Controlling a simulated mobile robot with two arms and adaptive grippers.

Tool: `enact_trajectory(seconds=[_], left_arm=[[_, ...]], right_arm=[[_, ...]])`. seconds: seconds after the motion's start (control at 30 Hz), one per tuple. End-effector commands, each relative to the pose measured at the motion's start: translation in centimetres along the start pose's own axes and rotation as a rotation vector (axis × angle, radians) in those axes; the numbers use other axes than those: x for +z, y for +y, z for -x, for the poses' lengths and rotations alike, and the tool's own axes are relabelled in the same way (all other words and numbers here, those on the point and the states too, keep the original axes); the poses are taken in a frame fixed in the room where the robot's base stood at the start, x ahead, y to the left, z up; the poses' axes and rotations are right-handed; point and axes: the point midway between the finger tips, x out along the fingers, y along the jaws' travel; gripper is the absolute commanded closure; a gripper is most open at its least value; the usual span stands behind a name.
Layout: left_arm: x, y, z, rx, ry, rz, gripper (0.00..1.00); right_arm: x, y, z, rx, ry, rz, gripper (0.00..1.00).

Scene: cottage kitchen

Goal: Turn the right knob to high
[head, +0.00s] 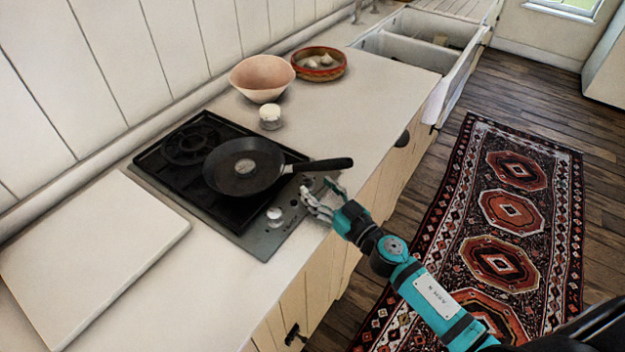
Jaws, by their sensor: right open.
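The gas cooktop (262,238) is set into the counter, with its metal control strip along the front edge. One silver knob (274,215) shows clearly on the strip, to the left of my right gripper. The right knob is mostly hidden by the gripper fingers and the pan handle, so I cannot tell its setting. My right gripper (317,192) is open at the right end of the strip, just below the pan handle. I cannot tell whether its fingers touch the knob. My left gripper is out of view.
A black frying pan (244,168) sits on the cooktop, its handle (324,164) reaching right above my gripper. A white cutting board (88,255) lies left. A patterned rug (500,210) covers the floor.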

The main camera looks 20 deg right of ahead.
Motion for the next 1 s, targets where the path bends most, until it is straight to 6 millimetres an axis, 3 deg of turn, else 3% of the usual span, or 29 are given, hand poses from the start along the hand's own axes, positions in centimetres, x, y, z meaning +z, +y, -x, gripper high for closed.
enact_trajectory(seconds=[0.2,0.57,0.9,1.0], left_arm=[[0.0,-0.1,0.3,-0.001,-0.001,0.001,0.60],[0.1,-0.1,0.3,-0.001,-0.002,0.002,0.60],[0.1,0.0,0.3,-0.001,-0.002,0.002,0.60],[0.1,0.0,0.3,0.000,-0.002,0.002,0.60]], right_arm=[[-0.1,0.0,-2.5,0.000,0.001,0.000,0.47],[0.1,0.0,-2.9,0.000,0.000,0.000,0.47],[0.0,0.0,-2.9,0.001,0.000,0.000,0.91],[0.0,0.0,-2.9,0.001,0.000,0.001,0.99]])
